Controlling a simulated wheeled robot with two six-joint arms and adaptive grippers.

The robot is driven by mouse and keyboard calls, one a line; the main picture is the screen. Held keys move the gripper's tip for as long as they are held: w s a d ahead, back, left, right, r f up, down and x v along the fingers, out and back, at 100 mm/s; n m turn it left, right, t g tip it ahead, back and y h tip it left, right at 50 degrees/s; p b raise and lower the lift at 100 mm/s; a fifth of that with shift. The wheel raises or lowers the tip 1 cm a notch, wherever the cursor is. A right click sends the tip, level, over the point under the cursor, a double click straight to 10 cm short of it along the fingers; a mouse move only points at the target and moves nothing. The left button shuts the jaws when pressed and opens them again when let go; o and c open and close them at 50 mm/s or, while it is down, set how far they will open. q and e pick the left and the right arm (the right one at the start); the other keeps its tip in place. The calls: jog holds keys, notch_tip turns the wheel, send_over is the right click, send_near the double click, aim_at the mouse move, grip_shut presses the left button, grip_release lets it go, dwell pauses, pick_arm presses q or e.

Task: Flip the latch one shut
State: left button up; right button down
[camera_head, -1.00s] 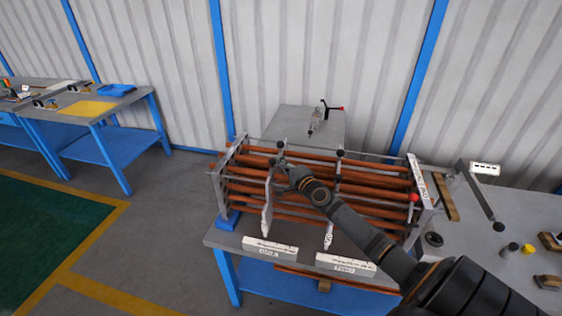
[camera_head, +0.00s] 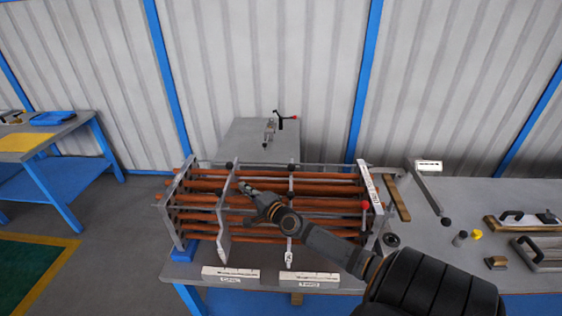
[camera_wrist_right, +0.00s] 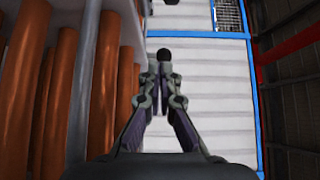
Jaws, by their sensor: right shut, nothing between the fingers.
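The rack of copper-coloured tubes (camera_head: 325,201) stands on the grey bench. Two pale upright bars cross its front, a left bar (camera_head: 223,238) above the left label plate (camera_head: 230,273) and a right bar (camera_head: 289,225) above the right one. The left plate seems to mark latch one, but its print is hard to read. A black ball knob (camera_head: 229,167) shows near the top of the left bar. My right gripper (camera_head: 243,186) is shut and empty, just right of that bar. In the right wrist view, a black ball (camera_wrist_right: 164,54) appears just beyond the closed fingertips (camera_wrist_right: 160,76); contact is unclear. My left gripper is out of view.
A lever with a black end (camera_head: 430,194), a yellow piece (camera_head: 477,235) and handled tools (camera_head: 525,217) are on the right bench. Another blue-legged table (camera_head: 62,138) is at the left.

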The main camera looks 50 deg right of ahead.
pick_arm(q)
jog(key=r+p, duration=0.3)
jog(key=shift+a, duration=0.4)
pick_arm(e)
jog(key=s+a, duration=0.1)
jog(key=s, duration=1.6)
jog(key=shift+a+r, duration=0.4)
jog(key=shift+r, duration=0.05)
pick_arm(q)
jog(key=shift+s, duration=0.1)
pick_arm(e)
jog(key=shift+a, duration=0.1)
